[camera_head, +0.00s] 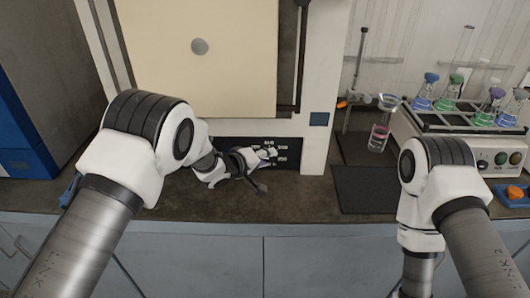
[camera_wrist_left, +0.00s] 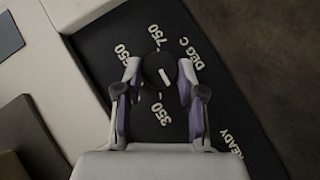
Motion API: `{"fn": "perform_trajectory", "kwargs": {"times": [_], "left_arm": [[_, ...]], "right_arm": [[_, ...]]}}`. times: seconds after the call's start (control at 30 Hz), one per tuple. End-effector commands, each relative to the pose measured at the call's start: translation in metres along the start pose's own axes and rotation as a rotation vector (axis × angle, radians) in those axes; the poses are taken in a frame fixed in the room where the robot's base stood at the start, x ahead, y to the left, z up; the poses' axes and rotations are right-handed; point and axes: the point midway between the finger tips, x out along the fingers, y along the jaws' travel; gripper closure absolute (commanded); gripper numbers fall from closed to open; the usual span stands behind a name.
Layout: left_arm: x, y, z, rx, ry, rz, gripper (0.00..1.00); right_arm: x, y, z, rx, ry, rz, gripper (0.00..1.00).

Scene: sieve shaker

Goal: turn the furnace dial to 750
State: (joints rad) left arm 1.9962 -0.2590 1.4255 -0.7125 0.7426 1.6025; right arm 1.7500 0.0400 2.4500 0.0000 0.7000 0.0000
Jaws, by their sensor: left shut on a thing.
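The furnace (camera_head: 314,100) stands at the back, with a black control panel (camera_head: 290,146) low on its front. In the left wrist view the furnace dial (camera_wrist_left: 158,66) is a round black knob with a short, slightly tilted white mark. The label 750 is printed above it, 550 at upper left and 350 below. My left gripper (camera_wrist_left: 160,76) has one finger on each side of the dial and is shut on it. In the head view this gripper (camera_head: 258,160) is at the panel and hides part of it. My right gripper is out of view.
A dark mat (camera_head: 364,190) lies on the bench right of the furnace. Beyond it are a pink-filled beaker (camera_head: 378,138) and a white device (camera_head: 488,152) with several coloured flasks. A blue-sided cabinet (camera_head: 22,130) stands at left. The bench front edge is clear.

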Motion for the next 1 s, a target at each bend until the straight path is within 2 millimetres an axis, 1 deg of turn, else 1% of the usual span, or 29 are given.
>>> {"fn": "perform_trajectory", "kwargs": {"times": [0.07, 0.47, 0.5, 0.53, 0.57, 0.87, 0.97, 1.0], "left_arm": [[0.0, 0.001, 0.0, 0.009, 0.0, -0.009, 0.96], [0.0, 0.0, 0.0, 0.015, 0.001, -0.016, 0.96], [0.0, 0.0, 0.0, 0.015, 0.001, -0.016, 0.54], [0.0, 0.0, 0.0, 0.015, 0.001, -0.016, 0.44], [0.0, 0.0, 0.0, 0.015, 0.001, -0.016, 0.37], [-0.001, 0.0, 0.0, 0.015, 0.001, -0.015, 0.37], [-0.009, 0.0, -0.001, 0.014, 0.001, -0.016, 0.37], [-0.015, 0.0, -0.001, 0.014, 0.001, -0.017, 0.37]], "right_arm": [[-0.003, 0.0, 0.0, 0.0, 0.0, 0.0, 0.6], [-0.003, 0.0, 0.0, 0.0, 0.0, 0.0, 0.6], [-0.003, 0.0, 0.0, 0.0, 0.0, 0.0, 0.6], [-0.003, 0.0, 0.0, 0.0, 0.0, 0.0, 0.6], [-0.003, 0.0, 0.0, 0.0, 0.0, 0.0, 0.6], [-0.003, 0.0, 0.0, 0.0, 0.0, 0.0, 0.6], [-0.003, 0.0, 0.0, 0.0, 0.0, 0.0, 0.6], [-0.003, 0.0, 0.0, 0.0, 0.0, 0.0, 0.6]]}}
